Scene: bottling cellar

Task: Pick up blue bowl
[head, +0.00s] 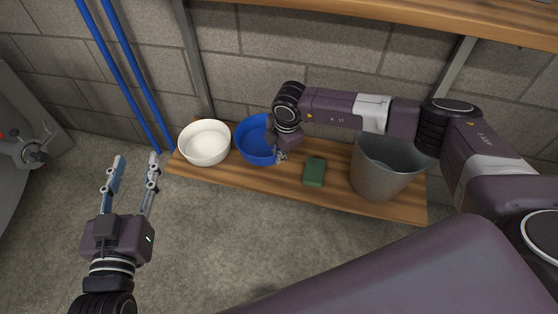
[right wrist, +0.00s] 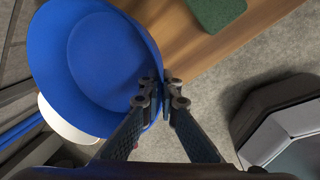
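The blue bowl (head: 252,143) stands on the low wooden shelf, just right of the white bowl. My right gripper (head: 281,156) is at the bowl's right front rim, partly hiding it in the head view. In the right wrist view the blue bowl (right wrist: 100,60) fills the upper left. The fingers of my right gripper (right wrist: 162,97) are close together there, one inside the bowl and one outside, shut on its rim. My left gripper (head: 135,165) is open and empty, over the floor in front of the shelf's left end.
The white bowl (head: 204,143) is close to the blue bowl's left. A green sponge-like block (head: 314,172) and a grey bucket (head: 380,172) stand to the right on the shelf (head: 235,180). An upper wooden shelf (head: 400,14) runs above. Blue poles (head: 125,75) lean on the wall.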

